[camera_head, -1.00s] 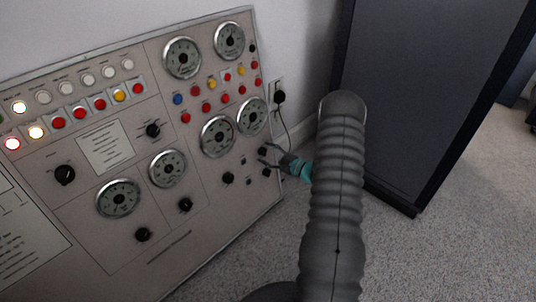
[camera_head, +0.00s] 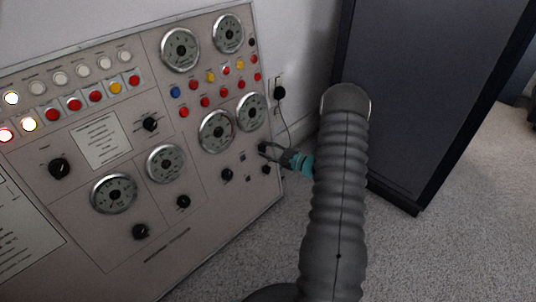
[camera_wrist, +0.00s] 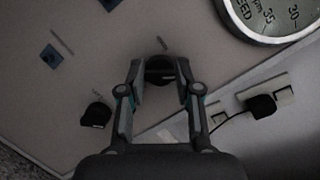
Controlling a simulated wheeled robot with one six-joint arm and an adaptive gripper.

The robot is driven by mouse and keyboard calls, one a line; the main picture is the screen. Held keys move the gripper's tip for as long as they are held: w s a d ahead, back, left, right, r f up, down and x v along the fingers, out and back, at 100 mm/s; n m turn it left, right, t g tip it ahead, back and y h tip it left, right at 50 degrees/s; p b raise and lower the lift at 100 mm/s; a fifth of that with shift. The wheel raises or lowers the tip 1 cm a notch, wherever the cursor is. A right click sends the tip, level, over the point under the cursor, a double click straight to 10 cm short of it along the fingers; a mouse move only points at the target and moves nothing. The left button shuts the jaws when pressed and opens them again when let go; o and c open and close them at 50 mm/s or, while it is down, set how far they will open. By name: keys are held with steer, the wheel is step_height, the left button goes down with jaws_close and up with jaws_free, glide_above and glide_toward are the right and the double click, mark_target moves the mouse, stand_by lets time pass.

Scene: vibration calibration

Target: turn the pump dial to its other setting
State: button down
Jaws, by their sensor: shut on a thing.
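The control panel (camera_head: 75,240) stands at the left in the head view. My gripper (camera_head: 265,150) is at its right edge, beside the lower right gauge. In the wrist view my gripper (camera_wrist: 160,70) has its two fingers on either side of a black round dial (camera_wrist: 159,70), shut on it. A short label lies just above this dial. I cannot read the label, so I cannot tell which setting the dial is at. In the head view the dial is mostly hidden by the fingers.
Another black knob (camera_wrist: 96,115) sits below left of the gripped one. A large gauge (camera_wrist: 268,14) is at the upper right. A wall outlet with a plug (camera_head: 279,93) and cord is beside the panel. A dark cabinet (camera_head: 430,90) stands at the right.

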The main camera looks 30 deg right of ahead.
steer(key=n+g+b, duration=0.1)
steer(key=n+b, duration=0.1)
steer(key=n, duration=0.1)
steer(key=shift+f, duration=0.1)
steer(key=n, duration=0.2)
steer(key=n+g, duration=0.1)
steer(key=n, duration=0.1)
steer(key=shift+r+n+b, duration=0.2)
steer(key=shift+n+b, duration=0.1)
steer(key=shift+b, duration=0.1)
steer(key=n+g+h, duration=0.1)
steer(key=n, duration=0.3)
steer(key=shift+n+h, duration=0.7)
steer(key=shift+n, duration=1.1)
steer(key=c, duration=0.8)
jaws_free()
steer(key=shift+a, duration=0.1)
